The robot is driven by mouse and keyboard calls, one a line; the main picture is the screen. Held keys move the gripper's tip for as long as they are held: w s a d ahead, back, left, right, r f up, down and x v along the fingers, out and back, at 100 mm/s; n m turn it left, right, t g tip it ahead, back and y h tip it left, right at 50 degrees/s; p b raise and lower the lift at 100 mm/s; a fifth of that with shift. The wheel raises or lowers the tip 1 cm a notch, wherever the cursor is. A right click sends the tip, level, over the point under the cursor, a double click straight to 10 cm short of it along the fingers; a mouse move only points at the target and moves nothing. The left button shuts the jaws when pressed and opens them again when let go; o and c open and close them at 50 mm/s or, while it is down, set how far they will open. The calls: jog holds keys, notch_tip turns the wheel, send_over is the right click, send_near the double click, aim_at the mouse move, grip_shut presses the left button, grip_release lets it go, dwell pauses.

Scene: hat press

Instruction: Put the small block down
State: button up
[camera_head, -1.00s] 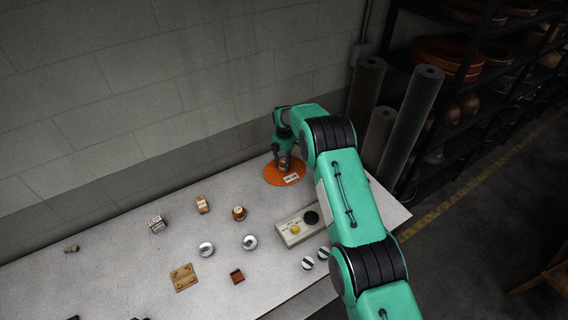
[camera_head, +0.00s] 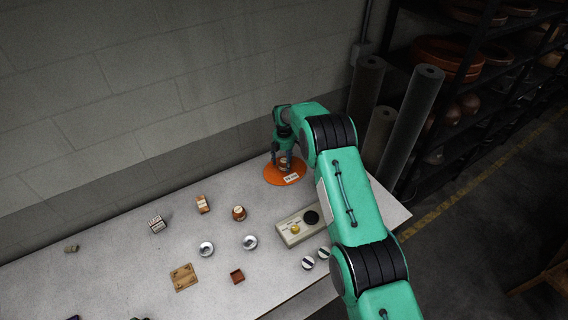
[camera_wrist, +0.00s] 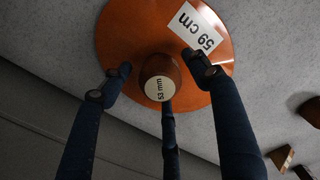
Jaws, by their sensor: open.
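A small round brown block (camera_wrist: 160,72) with a white "53 mm" label on its end stands on an orange disc-like piece (camera_wrist: 120,30) that bears a "59 cm" label. The orange piece (camera_head: 271,177) lies at the far right part of the table in the head view. My gripper (camera_wrist: 162,84) is open, its three fingers spread around the block with gaps to its sides in the wrist view. In the head view my gripper (camera_head: 283,160) is low over the orange piece, and its fingers partly hide the block.
A control box (camera_head: 296,231) with a yellow button and black knob stands in front of the orange piece. A wooden keg-like block (camera_head: 239,213), a patterned cube (camera_head: 157,224), a wooden plate (camera_head: 184,277) and round tins (camera_head: 206,249) lie to the left. Dark rolls (camera_head: 366,90) stand behind the table's right end.

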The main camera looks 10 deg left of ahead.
aim_at(284, 160)
notch_tip(284, 160, up, 12)
jog(key=shift+f+b, duration=0.25)
jog(key=shift+b, duration=0.1)
dwell(0.9)
